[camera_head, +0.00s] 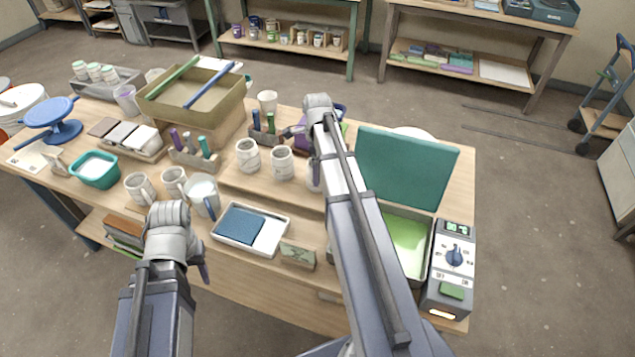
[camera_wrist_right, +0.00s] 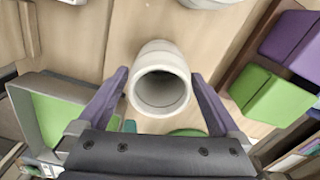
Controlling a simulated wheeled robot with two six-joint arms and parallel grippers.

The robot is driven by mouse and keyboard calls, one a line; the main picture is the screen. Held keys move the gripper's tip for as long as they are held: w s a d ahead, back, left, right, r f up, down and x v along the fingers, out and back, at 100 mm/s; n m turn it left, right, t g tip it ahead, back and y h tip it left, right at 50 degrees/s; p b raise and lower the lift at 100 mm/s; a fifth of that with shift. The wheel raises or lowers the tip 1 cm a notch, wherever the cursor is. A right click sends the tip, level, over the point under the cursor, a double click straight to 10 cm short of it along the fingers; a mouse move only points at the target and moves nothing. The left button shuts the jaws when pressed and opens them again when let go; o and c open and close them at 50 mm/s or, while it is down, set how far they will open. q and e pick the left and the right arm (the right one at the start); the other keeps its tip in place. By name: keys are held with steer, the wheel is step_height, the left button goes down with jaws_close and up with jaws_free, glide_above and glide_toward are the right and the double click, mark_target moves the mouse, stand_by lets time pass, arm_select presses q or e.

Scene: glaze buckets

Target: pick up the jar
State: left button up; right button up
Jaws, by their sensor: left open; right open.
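A pale grey-white jar (camera_wrist_right: 160,75) shows in the right wrist view, with its round open mouth facing the camera. My right gripper (camera_wrist_right: 159,77) is open, with one purple finger on each side of the jar; I see gaps between the fingers and its wall. In the head view a pale vessel (camera_head: 313,178) shows beside my right arm, which hides most of it; it may be this jar. My left gripper (camera_head: 203,264) is open and empty near the table's front edge, its fingers partly hidden by its wrist.
Several marbled mugs (camera_head: 247,156) stand left of my right arm. A white tray (camera_head: 262,246) with a blue block lies at the front. A green-lined box with a raised teal lid (camera_head: 405,165) and a control unit (camera_head: 452,268) are at right. A purple block (camera_wrist_right: 290,35) lies near the jar.

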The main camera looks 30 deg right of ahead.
steer(key=shift+f+b, duration=0.3)
steer(key=shift+f, duration=0.5)
arm_select(q)
steer(key=shift+f, duration=0.7)
arm_select(e)
steer(key=shift+r, duration=0.1)
steer(key=c, duration=1.4)
arm_select(q)
steer(key=shift+r, duration=0.1)
arm_select(e)
step_height(320, 180, up, 10)
steer(key=p, duration=1)
steer(key=shift+r, duration=0.1)
steer(key=shift+f+b, duration=0.55)
steer(key=shift+f, duration=0.15)
arm_select(q)
step_height(320, 180, up, 9)
